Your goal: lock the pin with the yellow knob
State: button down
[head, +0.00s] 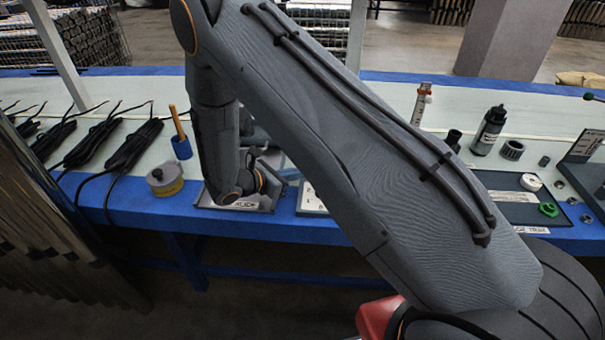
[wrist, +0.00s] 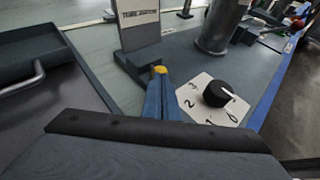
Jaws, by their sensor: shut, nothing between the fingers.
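In the wrist view, the yellow knob (wrist: 159,69) shows as a small rounded yellow top right at the tips of my gripper (wrist: 161,84). The blue fingers are closed together with nothing held between them. I cannot tell whether the fingertips touch the knob or stop just short of it. The pin under the knob is hidden behind the fingers. In the head view my arm hides the yellow knob and most of my gripper.
In the wrist view, a black dial (wrist: 217,93) on a white numbered plate (wrist: 207,106) is close right of the fingers. A labelled stand (wrist: 138,22) and a grey cylinder (wrist: 215,33) stand beyond. A grey handled box (wrist: 30,70) is left.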

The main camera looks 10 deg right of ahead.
jog(key=v, duration=1.3)
jog(key=shift+a+r, duration=0.15)
jog(key=shift+a, duration=0.05)
jog(key=s+d+r+m+g+y+p, duration=0.1)
jog(key=s+d+r+m+g+y, duration=0.2)
jog(key=s+d+r+m+y, duration=0.3)
jog(key=s+d+r+m+g+y+p, duration=0.2)
jog(key=s+d+r+m+y, duration=0.4)
jog(key=s+m, duration=1)
jog(key=d+r+m+g, duration=0.1)
jog(key=d+r, duration=0.2)
jog(key=shift+s+d+r, duration=0.2)
jog(key=shift+s+r, duration=0.15)
jog(key=shift+r, duration=0.05)
